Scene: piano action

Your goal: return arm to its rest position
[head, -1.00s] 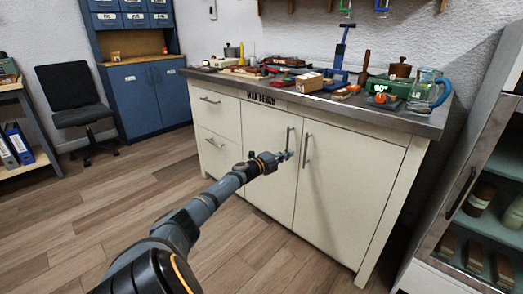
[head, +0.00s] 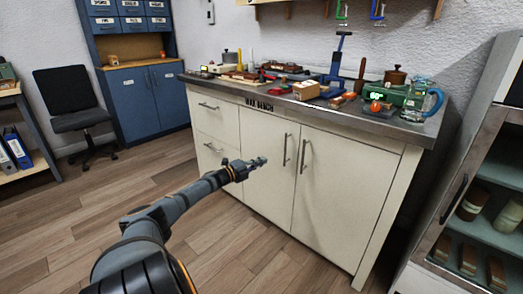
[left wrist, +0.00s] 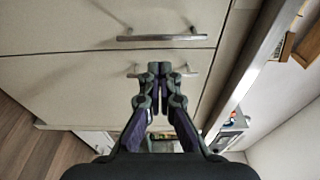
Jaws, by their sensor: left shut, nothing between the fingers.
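My left gripper (head: 258,162) is shut and empty in the head view. It stands in front of the cream wax bench (head: 345,190), left of its two upright door handles. In the left wrist view its fingers (left wrist: 160,72) are together, with a horizontal-looking bar handle (left wrist: 160,37) beyond the tips and another handle (left wrist: 185,72) partly behind them. I see no contact with the bench. The bench doors and drawers look shut. My right gripper is not in view.
A glass-fronted cabinet (head: 470,190) stands at right. A blue cabinet (head: 150,97) and a black chair (head: 68,95) are at the back left. The wooden floor (head: 100,205) between is clear.

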